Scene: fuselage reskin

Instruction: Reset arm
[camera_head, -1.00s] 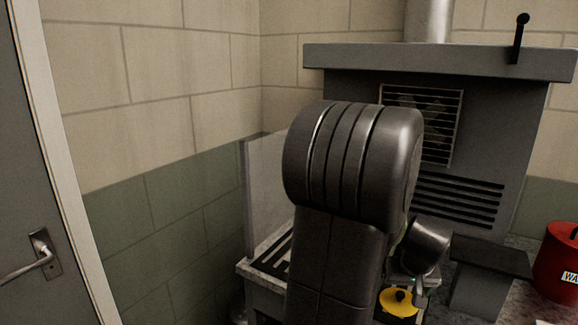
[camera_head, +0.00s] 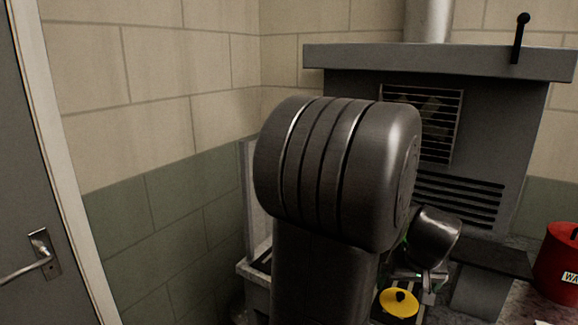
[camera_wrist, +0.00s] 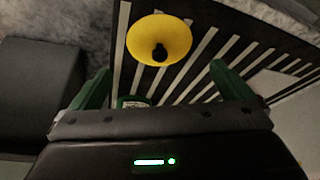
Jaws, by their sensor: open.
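My gripper (camera_wrist: 160,92) shows in the wrist view with its two green fingers wide apart and nothing between them. In the head view my dark arm fills the middle and hides most of the gripper. A yellow disc with a black knob (camera_wrist: 159,40) lies beyond the fingertips in the wrist view, apart from them. It also shows in the head view (camera_head: 399,303), low and right of my arm.
A slatted grate (camera_wrist: 205,45) lies under the yellow disc. A grey hooded machine (camera_head: 440,62) with vents stands behind my arm. A red can (camera_head: 558,262) stands at the right. A grey door (camera_head: 30,150) is at the left. Green and cream block walls close the corner.

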